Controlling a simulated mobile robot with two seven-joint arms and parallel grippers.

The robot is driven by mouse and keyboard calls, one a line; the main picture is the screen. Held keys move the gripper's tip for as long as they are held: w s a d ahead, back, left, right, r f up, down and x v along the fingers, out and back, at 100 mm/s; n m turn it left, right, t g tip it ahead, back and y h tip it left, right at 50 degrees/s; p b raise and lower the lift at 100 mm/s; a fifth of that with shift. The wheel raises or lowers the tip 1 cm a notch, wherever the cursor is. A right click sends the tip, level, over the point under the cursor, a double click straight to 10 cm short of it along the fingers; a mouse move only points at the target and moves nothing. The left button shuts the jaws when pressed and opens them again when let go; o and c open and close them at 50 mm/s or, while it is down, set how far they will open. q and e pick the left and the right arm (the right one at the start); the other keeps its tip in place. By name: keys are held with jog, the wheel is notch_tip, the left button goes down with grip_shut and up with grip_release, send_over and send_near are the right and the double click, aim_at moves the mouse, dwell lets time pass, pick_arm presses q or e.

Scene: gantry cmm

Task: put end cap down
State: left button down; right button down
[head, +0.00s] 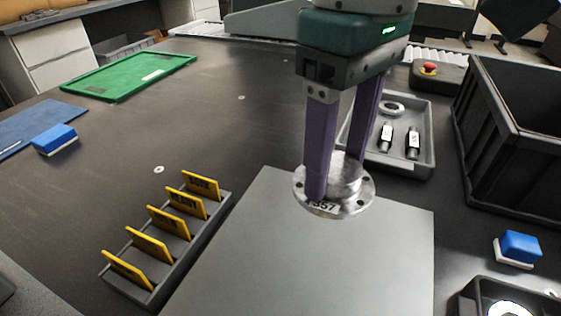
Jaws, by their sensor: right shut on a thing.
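The end cap (350,193) is a round silver metal part with a wide flange, a raised hub and a label on its front edge. My right gripper (334,180) comes down from the top and is shut on the end cap, its purple fingers around the hub. The end cap is over the back edge of a flat grey plate (300,265). I cannot tell whether it touches the plate. The label is partly covered by a finger. My left gripper is not in view.
A rack with several yellow tags (148,243) stands left of the plate. A grey tray (418,160) with a ring and two dark cylinders is behind right. A black crate (505,150), a red button box (440,75) and blue blocks (520,246) lie around.

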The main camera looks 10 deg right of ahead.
notch_tip(320, 180, down, 9)
jog(key=shift+f+b, duration=0.15)
jog(key=shift+b, duration=0.95)
notch_tip(320, 180, down, 4)
jog(key=shift+f+b, duration=0.25)
jog(key=shift+b, duration=0.5)
jog(key=shift+c, duration=0.7)
grip_release()
